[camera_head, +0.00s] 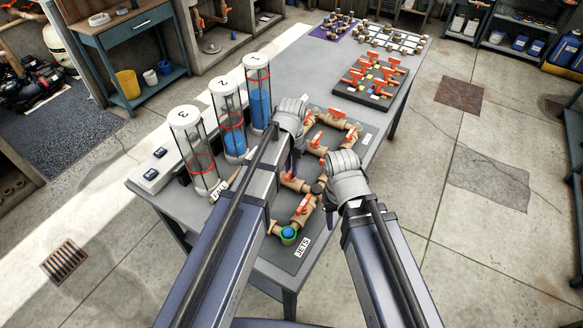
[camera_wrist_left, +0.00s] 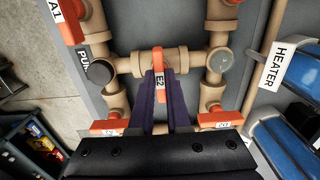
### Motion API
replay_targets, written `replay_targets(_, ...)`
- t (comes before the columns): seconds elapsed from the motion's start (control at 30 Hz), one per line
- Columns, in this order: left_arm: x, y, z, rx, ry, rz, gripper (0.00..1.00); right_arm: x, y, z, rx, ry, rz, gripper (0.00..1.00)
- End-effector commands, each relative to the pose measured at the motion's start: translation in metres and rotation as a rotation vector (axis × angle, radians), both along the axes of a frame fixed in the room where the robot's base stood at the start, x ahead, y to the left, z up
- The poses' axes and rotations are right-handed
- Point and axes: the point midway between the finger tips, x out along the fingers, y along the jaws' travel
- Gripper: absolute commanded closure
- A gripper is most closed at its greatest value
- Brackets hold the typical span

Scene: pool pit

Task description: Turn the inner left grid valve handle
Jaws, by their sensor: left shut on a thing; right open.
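The pipe grid of tan pipes with orange valve handles lies on a grey board (camera_head: 285,262) on the table. In the left wrist view, an orange handle labelled E2 (camera_wrist_left: 158,62) sits on a short cross pipe between two pipe runs. My left gripper (camera_wrist_left: 158,75) has its dark purple fingers on this handle. In the head view my left gripper (camera_head: 293,160) reaches down over the middle of the grid, and its arm hides part of the pipes. My right gripper (camera_head: 338,178) hovers at the grid's right side, apart from the left one; its fingers are mostly hidden.
Other orange handles (camera_wrist_left: 68,20) and a black round cap (camera_wrist_left: 99,72) lie close around the held handle. Clear cylinders (camera_head: 195,150) with red rings stand left of the grid. A dark tray with orange handles (camera_head: 369,80) sits further back. Open floor lies right.

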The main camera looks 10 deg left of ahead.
Motion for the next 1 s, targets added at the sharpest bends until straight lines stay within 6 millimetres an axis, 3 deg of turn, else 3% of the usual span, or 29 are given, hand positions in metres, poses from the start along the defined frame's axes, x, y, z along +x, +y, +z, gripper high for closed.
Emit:
replay_targets(0.07, 0.0, 0.0001, 0.0, 0.0, 0.0, 0.0, 1.0, 0.0, 0.0, 0.0, 0.0, 0.0, 0.0, 0.5)
replay_targets(0.63, -0.0001, 0.0, -0.0001, 0.0, 0.0, 0.016, 1.0, 0.0, 0.0, -0.0001, 0.0, 0.0, 0.0, 0.5)
replay_targets(1.0, -0.0001, 0.0, -0.0001, 0.0, 0.0, 0.239, 1.0, 0.0, 0.0, -0.0001, 0.0, 0.0, 0.0, 0.5)
